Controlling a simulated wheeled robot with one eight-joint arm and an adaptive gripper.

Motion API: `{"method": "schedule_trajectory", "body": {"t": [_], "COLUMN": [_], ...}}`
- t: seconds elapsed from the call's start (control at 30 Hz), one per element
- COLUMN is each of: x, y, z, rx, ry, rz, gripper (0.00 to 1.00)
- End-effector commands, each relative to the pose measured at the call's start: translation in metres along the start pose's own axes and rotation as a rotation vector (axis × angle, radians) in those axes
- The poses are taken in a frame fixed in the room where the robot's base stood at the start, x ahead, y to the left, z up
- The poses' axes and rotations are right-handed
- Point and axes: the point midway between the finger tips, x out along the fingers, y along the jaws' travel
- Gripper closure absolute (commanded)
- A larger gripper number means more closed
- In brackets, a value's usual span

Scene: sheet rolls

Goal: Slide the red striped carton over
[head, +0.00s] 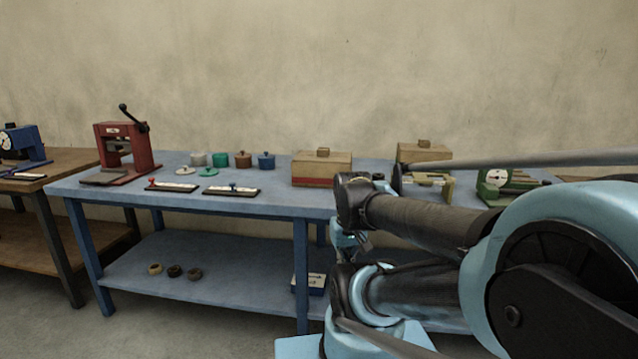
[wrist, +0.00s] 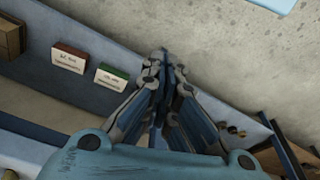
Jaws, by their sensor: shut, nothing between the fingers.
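The red striped carton (head: 321,168) is a tan box with a red band low on its side and a small block on its lid. It sits upright on the blue table (head: 225,203), right of the middle, in the head view. I cannot make it out in the wrist view. My gripper (wrist: 168,64) is shut and empty in the wrist view, with grey floor beyond its tips. In the head view my arm stands right of the carton, and the gripper is mostly hidden by it. No contact with the carton shows.
A second tan box (head: 424,152) stands right, partly behind my arm, near a green machine (head: 497,184). A red press (head: 124,147) and several small pots (head: 243,160) stand left. The lower shelf holds brown rings (head: 174,271) and labelled boxes (wrist: 69,58).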

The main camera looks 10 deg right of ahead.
Motion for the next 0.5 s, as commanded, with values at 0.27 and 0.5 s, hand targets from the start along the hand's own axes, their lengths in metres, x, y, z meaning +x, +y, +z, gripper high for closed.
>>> {"method": "schedule_trajectory", "body": {"t": [0.27,0.5], "x": [-0.021,-0.063], "y": [0.001,0.002], "z": [-0.013,-0.082], "rx": [0.018,0.08], "ry": [0.015,0.031], "rz": [0.005,0.022], "gripper": [1.0,1.0]}}
